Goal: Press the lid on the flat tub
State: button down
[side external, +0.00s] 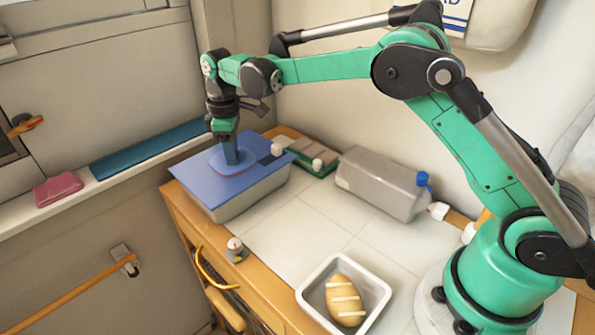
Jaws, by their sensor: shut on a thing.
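The flat tub (250,201) is a pale grey container at the far left of the counter. The blue lid (207,186) lies over the top of the tub and looks roughly level. Whether its edges are fully seated all round cannot be told. My gripper (230,158) points down over the lid and is shut on the raised blue handle (233,165) in the lid's middle. The fingertips are small in this view, and the tub's inside is hidden by the lid.
A grey bottle with a blue cap (380,184) lies right of the tub. A green and brown block (314,160) is behind the tub. A white tray (309,291) holding a loaf (345,299) stands at the front. The tiled counter between is clear.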

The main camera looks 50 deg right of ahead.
jog(key=shift+c, duration=0.7)
grip_release()
jog(key=shift+r, duration=3.55)
